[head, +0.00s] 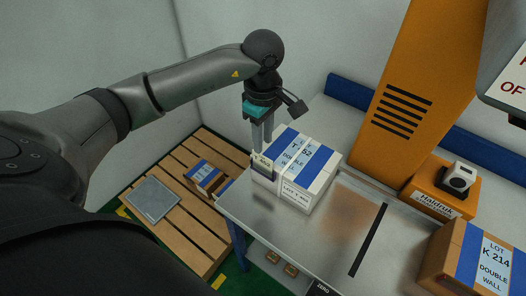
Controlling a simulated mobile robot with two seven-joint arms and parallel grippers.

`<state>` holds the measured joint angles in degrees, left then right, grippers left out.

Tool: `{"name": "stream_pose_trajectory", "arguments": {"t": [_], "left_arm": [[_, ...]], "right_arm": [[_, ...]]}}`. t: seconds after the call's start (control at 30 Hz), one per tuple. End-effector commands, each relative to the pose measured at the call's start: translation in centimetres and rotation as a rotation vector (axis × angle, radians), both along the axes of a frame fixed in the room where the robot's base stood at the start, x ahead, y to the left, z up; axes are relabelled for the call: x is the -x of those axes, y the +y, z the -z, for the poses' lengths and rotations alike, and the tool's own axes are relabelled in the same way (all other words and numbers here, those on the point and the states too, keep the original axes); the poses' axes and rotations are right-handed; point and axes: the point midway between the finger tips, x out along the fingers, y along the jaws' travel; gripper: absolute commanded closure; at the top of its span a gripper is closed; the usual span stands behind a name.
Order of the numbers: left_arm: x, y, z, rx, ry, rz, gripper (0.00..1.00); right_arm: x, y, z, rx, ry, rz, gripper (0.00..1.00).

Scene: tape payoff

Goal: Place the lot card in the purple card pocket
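A small pale lot card (262,160) with dark print stands upright at the left end of a white box with blue stripes. Just below it is a dark bluish-purple pocket (264,174), which seems to be on the box's end; how far the card sits inside it is hard to tell. My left gripper (262,148) points down with its fingertips at the card's top edge. Its two fingers are close together, and whether they pinch the card does not show. My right gripper is not in view.
The striped box (308,172) stands on a metal table (335,235). An orange machine column (425,80) rises behind, with a small white device (459,177) nearby. A cardboard box (470,262) stands at right. A wooden pallet (190,222) lies lower left. The table's middle is clear.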

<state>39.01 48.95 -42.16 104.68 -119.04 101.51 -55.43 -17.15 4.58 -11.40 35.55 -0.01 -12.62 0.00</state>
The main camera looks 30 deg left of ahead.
Motion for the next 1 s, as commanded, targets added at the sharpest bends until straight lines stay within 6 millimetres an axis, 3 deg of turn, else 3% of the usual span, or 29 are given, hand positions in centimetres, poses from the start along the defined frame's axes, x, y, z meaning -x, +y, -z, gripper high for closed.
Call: {"name": "stream_pose_trajectory", "arguments": {"t": [0.1, 0.33, 0.9, 1.0], "left_arm": [[-0.1, 0.0, -2.4, -0.001, -0.005, 0.001, 0.68], [0.0, 0.0, -4.8, -0.001, -0.001, 0.0, 0.68], [0.0, 0.0, -5.1, 0.0, 0.001, 0.0, 0.68], [0.1, -0.8, -4.8, 0.029, -0.002, 0.004, 0.68]], "right_arm": [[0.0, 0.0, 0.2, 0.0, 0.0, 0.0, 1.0], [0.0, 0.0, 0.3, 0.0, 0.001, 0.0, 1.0], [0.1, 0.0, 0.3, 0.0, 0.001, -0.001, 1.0], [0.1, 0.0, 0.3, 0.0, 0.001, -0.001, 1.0]]}}
